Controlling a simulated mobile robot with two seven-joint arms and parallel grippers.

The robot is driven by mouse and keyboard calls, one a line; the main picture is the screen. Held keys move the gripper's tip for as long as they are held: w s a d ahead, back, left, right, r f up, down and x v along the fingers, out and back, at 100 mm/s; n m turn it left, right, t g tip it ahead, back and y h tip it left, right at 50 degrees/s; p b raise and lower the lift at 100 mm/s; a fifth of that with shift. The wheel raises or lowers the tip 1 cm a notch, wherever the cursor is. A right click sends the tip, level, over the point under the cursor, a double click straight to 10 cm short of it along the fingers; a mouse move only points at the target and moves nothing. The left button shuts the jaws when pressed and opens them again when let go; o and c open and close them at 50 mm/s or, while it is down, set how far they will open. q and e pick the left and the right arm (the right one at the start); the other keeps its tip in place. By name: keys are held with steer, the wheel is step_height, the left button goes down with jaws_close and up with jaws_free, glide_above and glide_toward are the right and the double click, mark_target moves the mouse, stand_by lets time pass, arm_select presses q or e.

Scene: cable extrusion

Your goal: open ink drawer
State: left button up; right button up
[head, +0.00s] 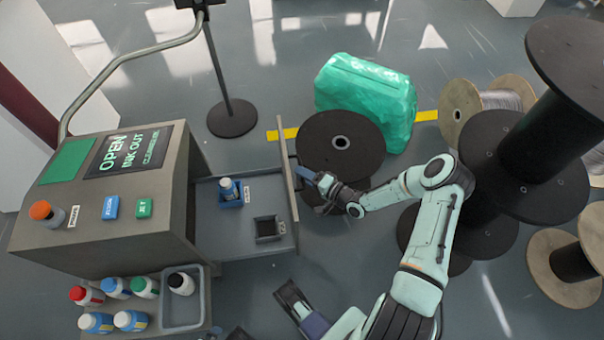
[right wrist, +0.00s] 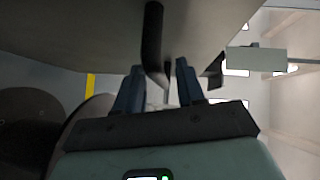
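The ink drawer (head: 215,240) is pulled out from the right side of the grey machine (head: 150,220), with its interior showing. Its front panel (head: 286,185) stands apart from the machine body. My right gripper (head: 322,182) is at the outer face of this panel. In the right wrist view, the black drawer handle (right wrist: 153,45) comes down between the two blue fingers of the right gripper (right wrist: 160,85); a gap shows beside the right finger. A dark part, possibly my left gripper (head: 297,303), is at the bottom edge, its fingers unclear.
In the drawer, a blue holder (head: 230,202) has a bottle (head: 228,188) in it, and a black holder (head: 268,229) looks empty. Several ink bottles (head: 98,321) stand at the machine's lower front. A black spool (head: 340,147) and green wrapped bundle (head: 366,95) are close behind my right gripper.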

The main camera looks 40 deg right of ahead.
arm_select(q)
steer(key=shift+g+h, duration=0.3)
steer(key=shift+g, duration=0.3)
steer(key=s+r, duration=0.1)
steer(key=s+d+r+p, duration=0.1)
steer(key=s+d+p, duration=0.1)
steer(key=s, duration=0.1)
steer(key=shift+r, duration=0.4)
arm_select(e)
steer(key=v, duration=1.2)
steer(key=shift+s+d+r, duration=0.1)
steer(key=shift+s, duration=0.1)
